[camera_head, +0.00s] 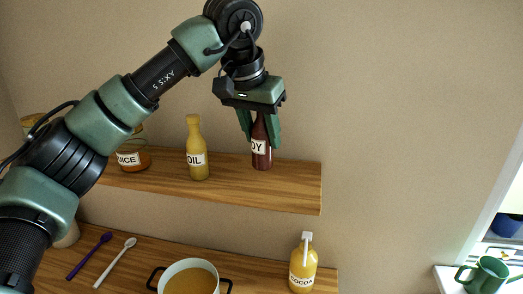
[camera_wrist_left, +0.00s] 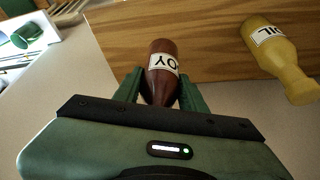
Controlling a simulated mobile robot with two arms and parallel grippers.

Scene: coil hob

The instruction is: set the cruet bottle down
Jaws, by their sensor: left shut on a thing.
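The cruet bottle (camera_head: 262,148) is dark red-brown with a white label whose visible letters read "OY". It is upright at the right part of the wooden shelf (camera_head: 300,190), its base at the shelf surface; I cannot tell whether it bears fully on it. My left gripper (camera_head: 261,128) comes from above and is shut on the bottle's upper part. In the left wrist view the bottle (camera_wrist_left: 162,72) sits between the green fingers (camera_wrist_left: 160,92), with its neck partly hidden by the gripper body. My right gripper is in neither view.
A yellow oil bottle (camera_head: 196,150) stands left of the cruet, with a jar (camera_head: 133,160) farther left. Below are a pot (camera_head: 190,278), two spoons (camera_head: 115,262) and a cocoa bottle (camera_head: 303,268).

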